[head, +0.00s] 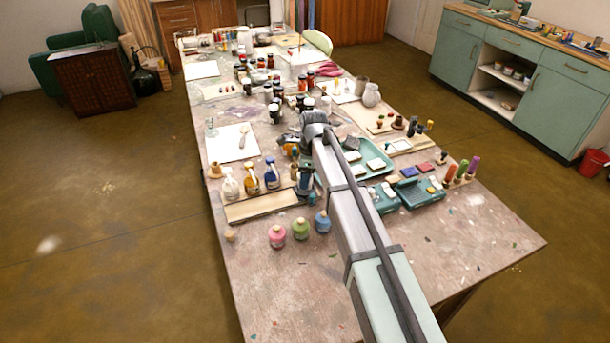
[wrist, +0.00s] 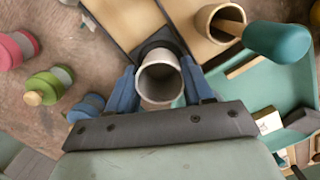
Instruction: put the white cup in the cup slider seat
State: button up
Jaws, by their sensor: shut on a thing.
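The white cup (wrist: 159,98) is between the two blue fingers of my gripper (wrist: 159,84) in the wrist view. My gripper is shut on the cup, and its round open mouth faces the camera. A dark piece (wrist: 158,46), which looks like the cup slider seat, shows just beyond the cup between pale wooden boards (wrist: 122,18). The cup overlaps much of this piece, so I cannot tell whether they touch. In the head view my gripper (head: 305,182) is by the wooden board, and I cannot make out the cup or the seat there.
Pink (head: 276,236), green (head: 301,229) and blue (head: 322,222) bottles stand near my gripper. Spray bottles (head: 251,181) stand to its left. In the wrist view, a wooden pot (wrist: 207,20) holding a teal-ended tool (wrist: 277,42) stands close to the right. A teal tray (head: 352,157) lies beyond.

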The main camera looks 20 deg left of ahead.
jog(key=shift+f, duration=0.8)
dwell(0.9)
jog(key=o, duration=1.1)
jog(key=shift+o, duration=0.6)
jog(key=shift+o, duration=1.3)
notch_tip(320, 180, up, 8)
jog(key=shift+d, duration=0.1)
